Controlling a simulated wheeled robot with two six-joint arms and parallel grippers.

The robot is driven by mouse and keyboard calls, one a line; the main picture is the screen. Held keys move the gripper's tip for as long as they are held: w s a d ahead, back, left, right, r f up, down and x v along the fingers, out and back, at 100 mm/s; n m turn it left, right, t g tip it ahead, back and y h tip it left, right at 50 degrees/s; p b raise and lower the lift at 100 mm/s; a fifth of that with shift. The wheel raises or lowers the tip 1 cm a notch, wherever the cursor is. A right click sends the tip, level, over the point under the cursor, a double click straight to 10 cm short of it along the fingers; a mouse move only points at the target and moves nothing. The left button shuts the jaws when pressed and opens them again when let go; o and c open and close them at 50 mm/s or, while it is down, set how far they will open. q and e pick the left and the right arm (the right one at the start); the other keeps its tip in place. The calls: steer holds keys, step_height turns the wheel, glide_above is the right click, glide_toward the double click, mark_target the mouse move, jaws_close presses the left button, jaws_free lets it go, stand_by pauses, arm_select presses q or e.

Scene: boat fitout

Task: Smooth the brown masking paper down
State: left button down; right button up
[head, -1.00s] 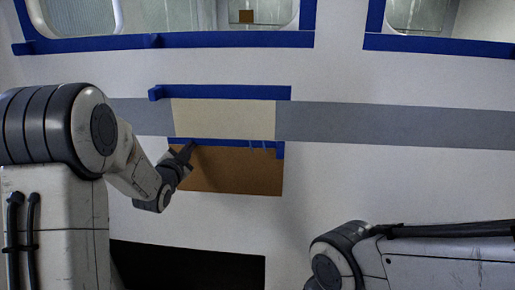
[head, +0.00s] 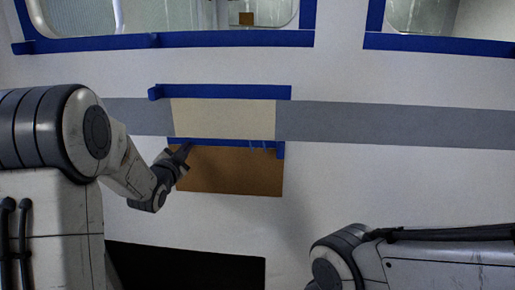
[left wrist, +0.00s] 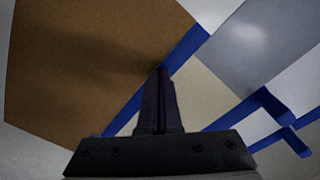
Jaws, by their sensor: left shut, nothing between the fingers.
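The brown masking paper (head: 232,172) hangs on the white wall below a strip of blue tape (head: 225,143). It also shows large at the upper left of the left wrist view (left wrist: 85,65). My left gripper (head: 184,150) is shut and empty, its tips at the left part of the paper's top edge, by the blue tape. In the left wrist view its closed fingers (left wrist: 161,75) lie over the blue tape line; whether they touch cannot be told. My right arm shows at the lower right of the head view, but its gripper is out of view.
A cream patch (head: 223,119) sits above the paper on a grey stripe (head: 390,124), with blue tape (head: 222,91) along its top. Blue-taped windows are higher up. A dark opening (head: 190,268) lies below. The wall right of the paper is clear.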

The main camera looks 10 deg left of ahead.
arm_select(q)
steer(key=shift+w+a, duration=0.15)
steer(key=shift+a, duration=0.1)
stand_by(0.3)
steer(key=s+b, duration=0.2)
steer(key=s, duration=0.6)
steer(key=shift+b, duration=0.3)
